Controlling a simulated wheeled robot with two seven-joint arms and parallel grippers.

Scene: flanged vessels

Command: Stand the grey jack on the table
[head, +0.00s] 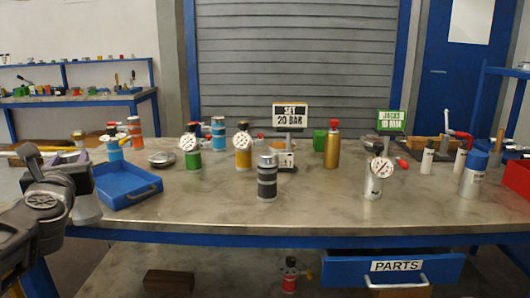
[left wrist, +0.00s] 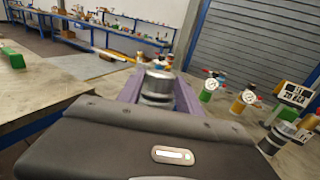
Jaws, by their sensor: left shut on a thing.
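My left gripper (head: 76,172) is above the table's left end, beside the blue tray. In the left wrist view my left gripper (left wrist: 158,98) is shut on a grey cylinder with a silver top, which looks like the grey jack (left wrist: 158,82). The table (head: 225,215) has a worn grey metal top. My right gripper is not in view.
A blue tray (head: 128,187) lies close to my left gripper. A silver and black cylinder (head: 267,178) stands mid-table. Gauged vessels in green (head: 193,160) and yellow (head: 243,157) stand behind. A white gauged vessel (head: 374,184) stands right. The front strip between them is clear.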

